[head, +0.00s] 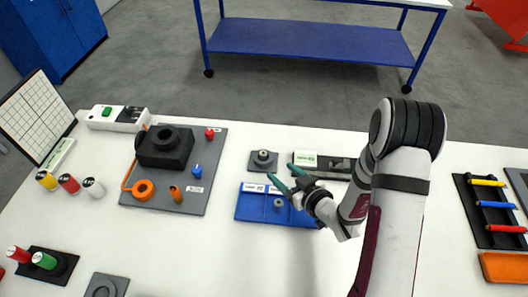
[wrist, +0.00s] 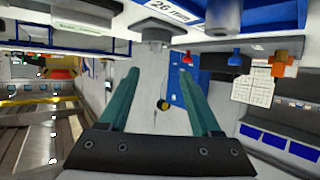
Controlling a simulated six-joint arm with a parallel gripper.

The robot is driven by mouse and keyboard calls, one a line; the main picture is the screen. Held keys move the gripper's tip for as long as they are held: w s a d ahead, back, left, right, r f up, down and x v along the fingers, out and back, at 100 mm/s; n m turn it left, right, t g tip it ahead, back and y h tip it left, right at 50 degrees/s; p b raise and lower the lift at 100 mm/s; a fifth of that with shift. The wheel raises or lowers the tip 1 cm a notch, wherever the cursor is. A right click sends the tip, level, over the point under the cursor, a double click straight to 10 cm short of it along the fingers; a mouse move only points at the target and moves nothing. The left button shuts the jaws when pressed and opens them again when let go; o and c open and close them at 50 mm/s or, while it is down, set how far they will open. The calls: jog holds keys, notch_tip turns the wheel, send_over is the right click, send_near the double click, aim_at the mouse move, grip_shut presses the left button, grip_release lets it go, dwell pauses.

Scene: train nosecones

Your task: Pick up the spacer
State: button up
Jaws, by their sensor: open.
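A small grey ring-shaped piece, which looks like the spacer (head: 279,203), sits in the blue labelled tray (head: 249,211) in the head view. My gripper (head: 282,172) is open and empty, with its two teal fingers above the back edge of the tray, apart from the spacer. The wrist view also shows the fingers (wrist: 160,72) spread with nothing between them. At its top edge are the blue tray (wrist: 289,14) with a "26 mm" label and a grey cylinder (wrist: 222,17), probably the spacer, partly cut off.
A small grey plate with a round dark piece (head: 263,157) stands behind the tray. A grey board (head: 207,205) with a black block (head: 165,147) and coloured parts lies to the left. A dark rack (head: 474,222) is at right. The table in front of the tray is clear.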

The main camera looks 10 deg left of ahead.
aim_at(264, 154)
jog(key=x, duration=1.1)
jog(key=shift+w+d, duration=0.2)
jog(key=shift+d, duration=0.2)
grip_shut()
